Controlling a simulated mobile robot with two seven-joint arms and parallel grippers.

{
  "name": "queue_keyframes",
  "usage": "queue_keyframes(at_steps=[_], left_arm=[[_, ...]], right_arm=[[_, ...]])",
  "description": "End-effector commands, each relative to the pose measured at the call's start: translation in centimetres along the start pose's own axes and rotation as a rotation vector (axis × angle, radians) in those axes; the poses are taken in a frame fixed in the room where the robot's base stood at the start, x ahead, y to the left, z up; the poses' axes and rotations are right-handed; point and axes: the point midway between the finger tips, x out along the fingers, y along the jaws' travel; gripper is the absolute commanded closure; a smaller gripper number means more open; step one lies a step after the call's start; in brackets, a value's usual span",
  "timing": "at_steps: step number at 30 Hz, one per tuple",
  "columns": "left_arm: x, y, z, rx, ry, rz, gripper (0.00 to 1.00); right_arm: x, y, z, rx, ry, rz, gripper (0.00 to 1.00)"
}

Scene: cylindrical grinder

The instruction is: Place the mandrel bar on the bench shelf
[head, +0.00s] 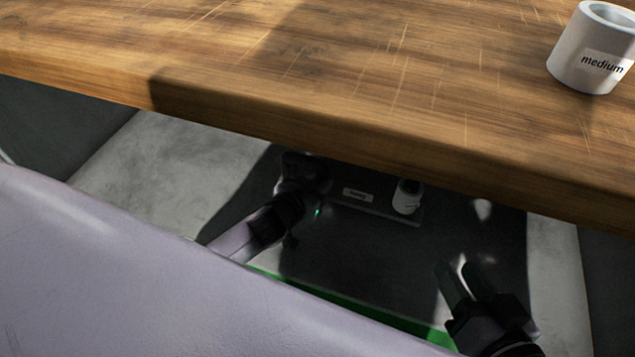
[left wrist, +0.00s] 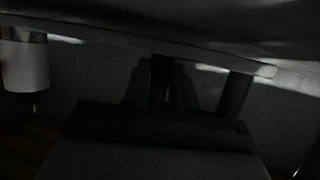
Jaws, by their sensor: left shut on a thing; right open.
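The bar is too dark in the head view to separate from the gripper. The left wrist view is very dark; the left gripper's fingers (left wrist: 162,82) show at its centre with a dark upright shape between them. I cannot tell whether the bar touches anything below. My right gripper (head: 465,278) is open and empty, lower right in the head view.
A plate with a small label (head: 357,195) lies right of my left gripper, with a white cylinder (head: 408,197) at its right end. The bench top (head: 330,70) overhangs above. A white "medium" cup (head: 588,60) stands on it. A green strip (head: 370,315) runs in front.

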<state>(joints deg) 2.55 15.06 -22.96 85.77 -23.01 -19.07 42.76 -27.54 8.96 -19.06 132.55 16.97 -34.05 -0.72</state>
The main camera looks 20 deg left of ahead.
Motion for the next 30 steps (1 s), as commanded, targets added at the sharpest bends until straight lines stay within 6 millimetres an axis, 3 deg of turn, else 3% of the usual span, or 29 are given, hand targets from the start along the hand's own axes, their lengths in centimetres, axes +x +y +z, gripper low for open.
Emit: queue_keyframes(at_steps=[16,17,18,30], left_arm=[[0.5,0.1,0.7,-0.007,0.009,0.004,1.0],[0.5,-0.1,1.3,-0.001,-0.004,-0.001,0.63],[0.5,0.0,1.3,0.0,-0.005,-0.001,0.5],[0.2,0.0,1.1,0.002,-0.009,0.0,0.47]], right_arm=[[-0.2,0.5,0.2,-0.036,0.019,0.019,0.57],[-0.2,0.5,0.2,-0.036,0.019,0.019,0.57],[-0.3,0.5,0.1,-0.036,0.02,0.019,0.57],[-0.4,0.3,-0.2,-0.027,0.019,0.013,0.57]])
